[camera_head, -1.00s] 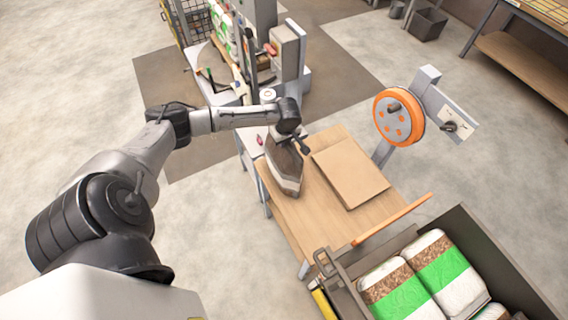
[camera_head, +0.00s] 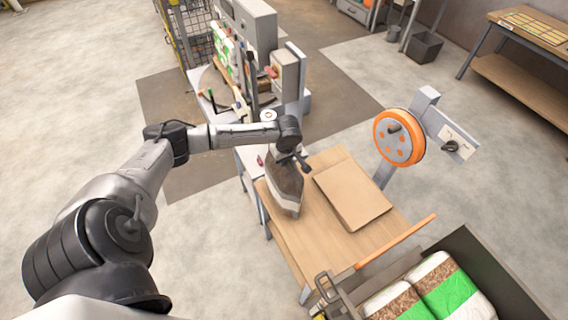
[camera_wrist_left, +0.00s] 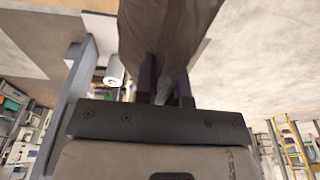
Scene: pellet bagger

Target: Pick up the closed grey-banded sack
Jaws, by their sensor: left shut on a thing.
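The grey-banded sack (camera_head: 286,188) is brown with a pale grey band low down. It hangs or stands upright at the left end of the wooden table (camera_head: 310,240); I cannot tell whether its base touches the table. My left gripper (camera_head: 294,160) is shut on the top of the sack. In the left wrist view the gripper's fingers (camera_wrist_left: 166,92) pinch the gathered dark material of the sack (camera_wrist_left: 170,40), which fills the upper middle. My right gripper is not in view.
A flat brown cardboard piece (camera_head: 352,195) lies on the table right of the sack. An orange reel (camera_head: 399,137) stands behind the table's right side. A grey bin (camera_head: 490,262) with green-banded sacks (camera_head: 448,290) is at lower right. A bagging machine (camera_head: 255,60) stands behind.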

